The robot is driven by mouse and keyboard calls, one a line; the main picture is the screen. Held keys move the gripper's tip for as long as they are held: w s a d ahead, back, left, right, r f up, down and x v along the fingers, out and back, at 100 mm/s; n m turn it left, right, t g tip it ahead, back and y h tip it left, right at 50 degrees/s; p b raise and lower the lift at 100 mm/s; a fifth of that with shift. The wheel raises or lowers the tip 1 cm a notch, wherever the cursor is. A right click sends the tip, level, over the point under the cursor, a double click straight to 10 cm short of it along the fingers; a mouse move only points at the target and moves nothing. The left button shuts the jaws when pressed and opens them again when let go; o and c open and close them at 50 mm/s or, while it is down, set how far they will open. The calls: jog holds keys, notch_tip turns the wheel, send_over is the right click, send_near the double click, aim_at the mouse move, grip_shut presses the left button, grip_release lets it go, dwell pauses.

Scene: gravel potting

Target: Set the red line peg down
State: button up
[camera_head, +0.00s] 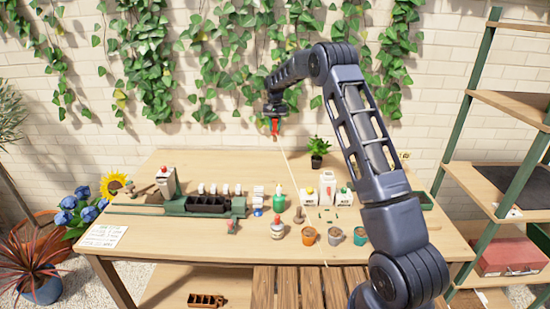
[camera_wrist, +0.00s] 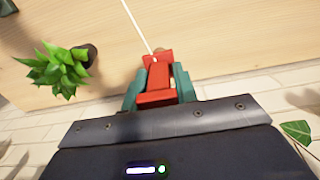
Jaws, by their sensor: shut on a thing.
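The red line peg (camera_wrist: 158,78) is between the two green fingers of my gripper (camera_wrist: 159,88) in the wrist view. The gripper is shut on it. A pale line (camera_wrist: 136,26) runs from the peg's tip across the table. In the head view, the red peg (camera_head: 274,127) hangs below my gripper (camera_head: 274,122), in front of the brick wall and above the table's back edge. The pale line (camera_head: 289,165) runs down from near there over the wooden table (camera_head: 160,235). The peg appears held clear of the tabletop.
A small green plant (camera_head: 318,147) stands at the table's back; it also shows in the wrist view (camera_wrist: 55,70). White cartons, a green bottle (camera_head: 279,200), small coloured pots (camera_head: 309,236) and a green rail with dark trays (camera_head: 207,203) fill the middle. The back strip left of the plant looks clear.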

notch_tip(320, 180, down, 15)
jog(key=shift+f, duration=0.2)
dwell(0.4)
jog(key=shift+f, duration=0.1)
jog(key=o, duration=1)
